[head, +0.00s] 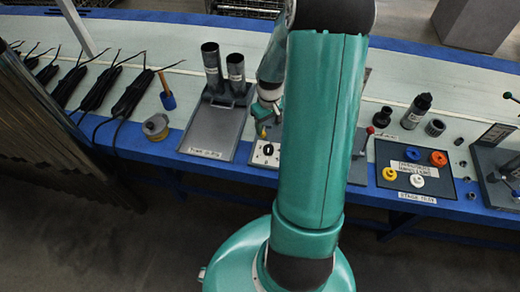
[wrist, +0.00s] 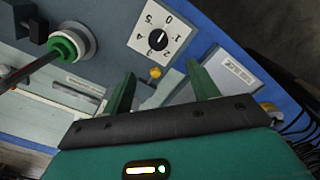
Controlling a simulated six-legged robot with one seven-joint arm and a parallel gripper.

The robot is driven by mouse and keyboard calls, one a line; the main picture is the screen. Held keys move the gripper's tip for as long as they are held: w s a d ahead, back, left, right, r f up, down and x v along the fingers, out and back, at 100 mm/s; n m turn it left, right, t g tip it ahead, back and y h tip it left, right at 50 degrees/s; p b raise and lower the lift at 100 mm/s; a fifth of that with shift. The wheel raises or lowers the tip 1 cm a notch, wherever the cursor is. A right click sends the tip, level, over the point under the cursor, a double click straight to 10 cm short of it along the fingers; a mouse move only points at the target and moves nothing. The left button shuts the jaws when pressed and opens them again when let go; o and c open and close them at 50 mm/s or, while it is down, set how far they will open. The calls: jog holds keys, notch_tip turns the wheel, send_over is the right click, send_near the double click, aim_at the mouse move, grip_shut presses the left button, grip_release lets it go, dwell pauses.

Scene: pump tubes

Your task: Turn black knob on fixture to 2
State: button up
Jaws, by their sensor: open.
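The black knob (wrist: 158,40) sits at the centre of a white dial plate (wrist: 137,43) with numbers around it, among them 0, 1 and 5. A light mark shows on the knob, but I cannot tell surely which number it points to. In the head view the knob (head: 268,149) is on the fixture at the bench's front edge, left of my arm. My gripper (wrist: 163,80) is open and empty. Its two green fingers point towards the dial and are apart from the knob. In the head view my gripper (head: 268,110) is partly hidden, just behind the knob.
A small yellow knob (wrist: 155,73) shows between my fingertips in the wrist view. A green collar with a lever (wrist: 68,46) is left of the dial. In the head view, a tray with two dark tubes (head: 220,125) stands left; a panel with coloured rings (head: 415,195) lies right.

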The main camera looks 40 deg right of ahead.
aim_at(269, 148)
jog(key=f, duration=1.4)
jog(key=shift+s+d, duration=0.15)
jog(key=shift+d, duration=0.1)
jog(key=shift+r, duration=0.1)
jog(key=c, duration=1)
